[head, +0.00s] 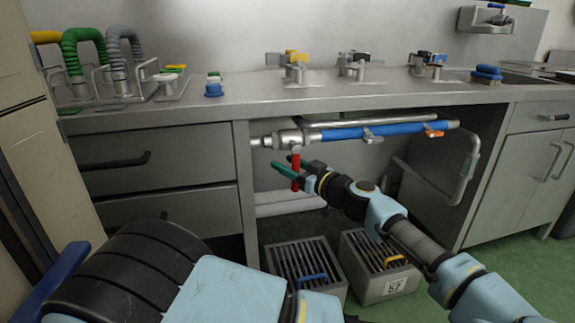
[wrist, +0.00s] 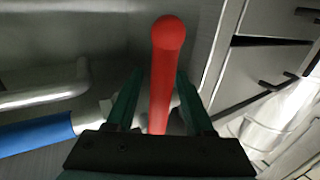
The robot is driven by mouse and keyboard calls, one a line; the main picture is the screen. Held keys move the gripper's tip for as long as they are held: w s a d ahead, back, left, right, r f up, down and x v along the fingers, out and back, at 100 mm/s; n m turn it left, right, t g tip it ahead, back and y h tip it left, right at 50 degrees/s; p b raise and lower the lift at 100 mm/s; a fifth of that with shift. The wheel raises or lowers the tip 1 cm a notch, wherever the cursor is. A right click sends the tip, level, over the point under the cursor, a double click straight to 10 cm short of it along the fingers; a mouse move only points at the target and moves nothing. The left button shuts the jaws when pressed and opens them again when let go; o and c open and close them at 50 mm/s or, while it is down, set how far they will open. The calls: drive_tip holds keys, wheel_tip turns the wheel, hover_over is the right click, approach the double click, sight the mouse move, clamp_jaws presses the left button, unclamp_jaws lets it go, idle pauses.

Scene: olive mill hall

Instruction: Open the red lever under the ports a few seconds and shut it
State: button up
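The red lever (head: 296,160) hangs down from a metal valve (head: 290,137) on the pipe under the counter. In the wrist view the lever (wrist: 165,60) has a round red knob and runs between my gripper's two green fingers. My gripper (head: 287,169) is at the lever in the head view. In the wrist view my gripper (wrist: 157,92) is open around the lever, with a clear gap on the left and a narrower one on the right. The fingers partly hide the lever in the head view.
Two grated boxes (head: 300,262) (head: 380,285) stand on the floor below. The counter (head: 240,95) lies above, with drawers (head: 150,165) to the left.

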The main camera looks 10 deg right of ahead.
clamp_jaws()
idle(1.3)
